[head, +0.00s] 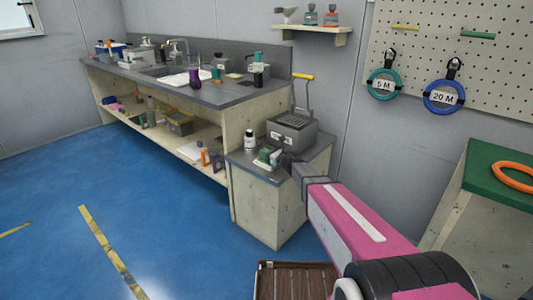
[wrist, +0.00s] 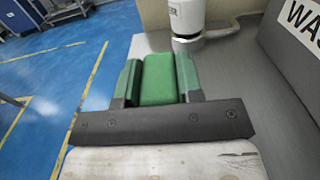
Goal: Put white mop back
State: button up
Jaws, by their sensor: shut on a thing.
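My gripper (head: 270,157) is over the top of the small grey-topped cabinet in the head view, beside a grey box. In the wrist view, the gripper (wrist: 157,82) is shut on a green block (wrist: 158,80), which sits between its two green fingers. The far end of what I hold is not clear. I cannot make out a white mop with certainty in either view. A white bottle (head: 250,140) stands just behind the gripper; it also shows in the wrist view (wrist: 188,15), close beyond the fingers.
The cabinet (head: 262,208) stands by a long cluttered workbench (head: 235,94). A pegboard (head: 470,50) holds hoops. A green-topped table (head: 480,180) is at right.

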jog(key=o, duration=1)
